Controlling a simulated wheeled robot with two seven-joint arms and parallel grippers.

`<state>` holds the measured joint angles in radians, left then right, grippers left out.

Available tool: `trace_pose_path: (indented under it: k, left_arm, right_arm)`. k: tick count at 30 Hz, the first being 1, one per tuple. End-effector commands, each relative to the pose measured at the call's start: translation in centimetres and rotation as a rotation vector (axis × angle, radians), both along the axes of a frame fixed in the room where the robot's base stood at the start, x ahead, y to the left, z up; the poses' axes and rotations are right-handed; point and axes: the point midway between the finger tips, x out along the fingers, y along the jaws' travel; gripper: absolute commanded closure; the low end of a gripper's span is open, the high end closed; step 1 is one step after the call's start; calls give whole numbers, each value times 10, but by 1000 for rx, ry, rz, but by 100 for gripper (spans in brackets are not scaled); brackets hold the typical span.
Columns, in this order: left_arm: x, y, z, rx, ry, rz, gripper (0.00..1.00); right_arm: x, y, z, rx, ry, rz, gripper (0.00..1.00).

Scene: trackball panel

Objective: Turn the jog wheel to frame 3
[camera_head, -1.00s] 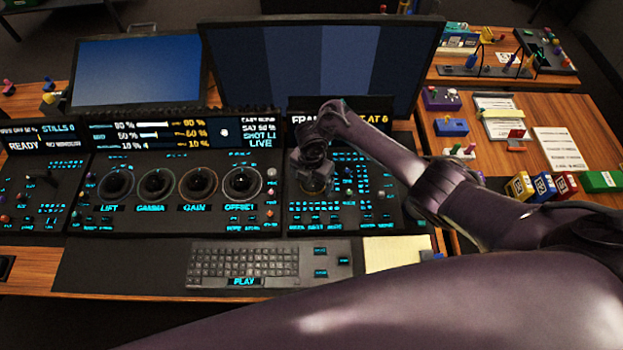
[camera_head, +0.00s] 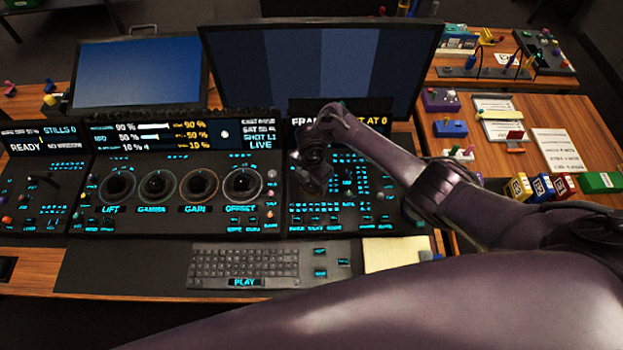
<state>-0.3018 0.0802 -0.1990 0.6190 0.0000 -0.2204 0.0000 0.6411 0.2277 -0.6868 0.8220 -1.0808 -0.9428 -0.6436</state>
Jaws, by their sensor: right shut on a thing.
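My right gripper (camera_head: 312,182) reaches down over the left part of the right-hand control panel (camera_head: 375,217). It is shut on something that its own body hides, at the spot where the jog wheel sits. The jog wheel is almost wholly covered, so its turn cannot be read. The frame display (camera_head: 378,121) above that panel is partly covered by my right wrist; "FRA" and "AT" with a last digit that looks like 0 can be made out. My left gripper is not in view.
Trackballs for lift (camera_head: 117,185), gamma, gain and offset (camera_head: 243,183) lie left of my gripper. A keyboard (camera_head: 245,264) and a yellow note pad (camera_head: 391,254) lie in front. A large monitor (camera_head: 325,65) stands behind. Coloured boxes (camera_head: 541,187) stand at the right.

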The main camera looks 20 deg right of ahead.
Motion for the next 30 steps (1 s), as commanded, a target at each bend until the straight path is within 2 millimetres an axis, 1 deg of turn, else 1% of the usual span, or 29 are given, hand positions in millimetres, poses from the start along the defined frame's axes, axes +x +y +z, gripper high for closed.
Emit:
trace_pose_path:
  k: [1,6,21,30]
  left_arm:
    - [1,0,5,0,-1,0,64]
    - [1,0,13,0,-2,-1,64]
    - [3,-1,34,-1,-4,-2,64]
    - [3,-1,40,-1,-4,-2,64]
  right_arm:
    - [0,1,3,2,0,-36,57]
    - [1,2,3,3,1,-188,57]
    - [4,3,2,3,0,-642,57]
    - [6,3,2,4,0,-819,57]
